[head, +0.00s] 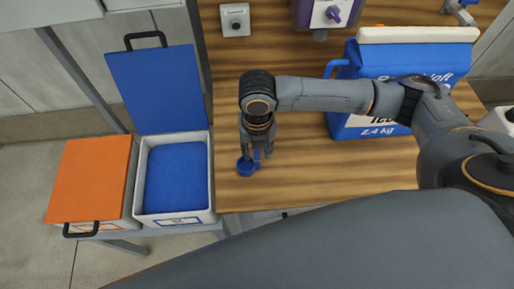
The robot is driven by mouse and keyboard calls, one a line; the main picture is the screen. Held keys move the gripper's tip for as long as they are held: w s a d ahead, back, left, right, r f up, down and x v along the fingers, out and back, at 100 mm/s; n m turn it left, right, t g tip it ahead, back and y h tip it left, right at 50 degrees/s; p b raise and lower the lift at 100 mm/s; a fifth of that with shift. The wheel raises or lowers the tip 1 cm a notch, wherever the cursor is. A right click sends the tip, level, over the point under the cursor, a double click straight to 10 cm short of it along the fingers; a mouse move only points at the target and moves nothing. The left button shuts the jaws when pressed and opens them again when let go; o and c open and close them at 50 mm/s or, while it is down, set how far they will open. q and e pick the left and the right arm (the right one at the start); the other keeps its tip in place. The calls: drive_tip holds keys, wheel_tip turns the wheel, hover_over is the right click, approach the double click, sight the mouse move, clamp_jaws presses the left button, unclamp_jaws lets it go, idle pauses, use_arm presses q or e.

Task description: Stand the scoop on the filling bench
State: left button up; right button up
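The small blue scoop (246,168) is at the front left of the wooden filling bench (310,185), its round cup low and near the bench top. Whether it touches the wood cannot be told. My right gripper (257,153) points down directly at the scoop, its fingers around or beside the scoop's upright blue part. The fingers and wrist partly hide the scoop, and I cannot tell whether they grip it. My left gripper is not in view.
A bin of blue material (176,178) with its blue lid raised stands left of the bench, beside an orange-lidded bin (90,180). A large blue and white container (370,125) stands on the bench to the right, behind my arm. The bench's front middle is clear.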

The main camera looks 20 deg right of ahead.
wheel_tip(320, 180, up, 12)
drive_tip(key=shift+r+b, duration=0.15)
drive_tip(key=shift+b, duration=0.75)
